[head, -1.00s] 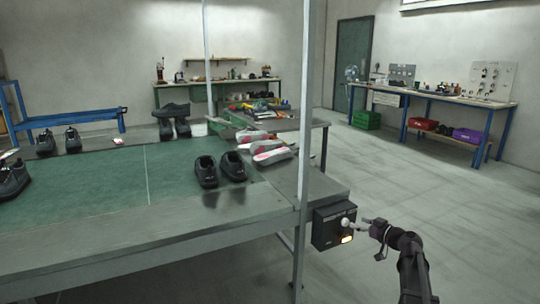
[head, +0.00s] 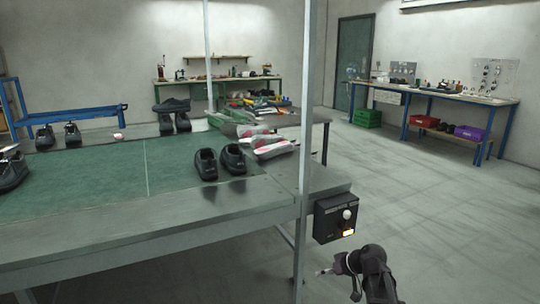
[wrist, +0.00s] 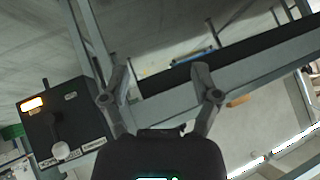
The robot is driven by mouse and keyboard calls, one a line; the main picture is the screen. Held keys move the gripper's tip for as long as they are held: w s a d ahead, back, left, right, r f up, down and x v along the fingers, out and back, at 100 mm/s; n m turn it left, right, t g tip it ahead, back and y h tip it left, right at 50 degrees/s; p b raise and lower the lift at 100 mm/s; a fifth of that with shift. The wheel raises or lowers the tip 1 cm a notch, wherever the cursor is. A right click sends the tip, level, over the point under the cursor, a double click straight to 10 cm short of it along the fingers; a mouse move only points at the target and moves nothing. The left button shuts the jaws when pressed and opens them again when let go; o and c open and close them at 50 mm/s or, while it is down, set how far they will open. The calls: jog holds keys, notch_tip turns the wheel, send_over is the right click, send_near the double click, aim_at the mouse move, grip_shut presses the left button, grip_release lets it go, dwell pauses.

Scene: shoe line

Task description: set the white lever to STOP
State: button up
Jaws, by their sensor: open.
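The white lever's round knob (head: 347,214) sticks out from the front of a black control box (head: 322,228) at the line's corner. In the wrist view the white knob (wrist: 60,151) ends a dark arm on the box (wrist: 78,120), near the box's labelled edge. The label words are too small to read surely. A lamp (head: 348,233) on the box glows pale orange. My gripper (head: 325,271) is below the box in the head view, apart from the lever. In the wrist view my gripper (wrist: 157,80) has its fingers spread with nothing between them; the box lies left of them.
A metal post (head: 303,130) rises beside the box. The green conveyor (head: 100,180) carries black shoes (head: 219,161) and frames the left side. A blue-legged bench (head: 440,93) stands at the back right. The floor right of the box is clear.

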jog(key=s+a+f+m+g+h+b, duration=0.1)
jog(key=s+f+m+g+h+b, duration=0.15)
jog(key=s+f+h, duration=0.4)
jog(key=s+f+m+g+h+b, duration=0.1)
jog(key=s+f+m+g, duration=0.15)
jog(key=s, duration=0.65)
notch_tip(320, 180, up, 37)
jog(key=p, duration=3.8)
jog(key=shift+s+r, duration=0.2)
jog(key=shift+s, duration=0.05)
